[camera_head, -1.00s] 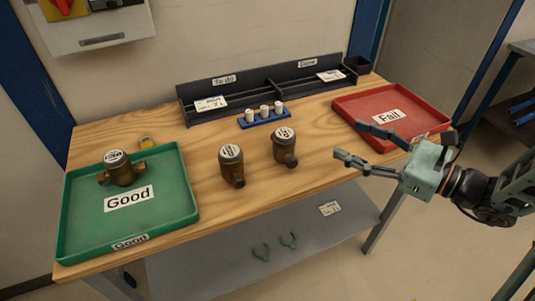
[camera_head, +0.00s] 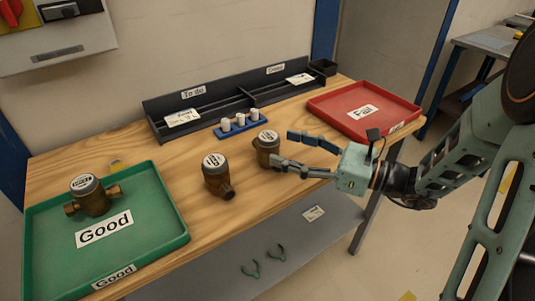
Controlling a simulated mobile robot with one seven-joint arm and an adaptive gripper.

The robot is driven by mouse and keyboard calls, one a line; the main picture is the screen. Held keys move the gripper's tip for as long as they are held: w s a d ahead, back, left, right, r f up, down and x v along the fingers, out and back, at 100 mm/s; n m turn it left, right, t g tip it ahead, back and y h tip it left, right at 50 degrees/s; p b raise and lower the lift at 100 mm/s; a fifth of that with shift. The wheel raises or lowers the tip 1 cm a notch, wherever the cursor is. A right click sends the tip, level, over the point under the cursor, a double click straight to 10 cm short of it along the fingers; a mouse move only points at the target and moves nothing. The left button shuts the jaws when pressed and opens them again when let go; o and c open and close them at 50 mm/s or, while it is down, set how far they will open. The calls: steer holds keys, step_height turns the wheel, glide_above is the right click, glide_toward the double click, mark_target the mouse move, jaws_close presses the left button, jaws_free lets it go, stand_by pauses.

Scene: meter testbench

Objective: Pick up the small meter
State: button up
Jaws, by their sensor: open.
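A third, wider meter (camera_head: 92,197) sits on the green Good tray (camera_head: 165,238). My gripper (camera_head: 284,148) is open and empty, its fingers pointing left. Its fingertips are just right of the right-hand meter, and the lower finger partly overlaps it in the picture. I cannot tell whether they touch.
A blue rack (camera_head: 240,126) with white cylinders stands behind the meters. Behind it is a dark divided organizer (camera_head: 152,120). The red Fail tray (camera_head: 335,101) lies at the right behind my gripper. Bare wood lies between the green tray and the meters.

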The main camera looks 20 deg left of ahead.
mark_target(268, 140)
steer(key=shift+w+a+b, duration=0.2)
steer(key=shift+w+a, duration=0.05)
steer(key=shift+a, duration=0.65)
steer(key=shift+w+a+b, duration=0.2)
steer(key=shift+w+a, duration=0.05)
steer(key=shift+a, duration=0.65)
steer(key=shift+w+a+b, duration=0.2)
steer(key=shift+w+a, duration=0.05)
steer(key=shift+a, duration=0.65)
steer(key=shift+c, duration=0.4)
jaws_close()
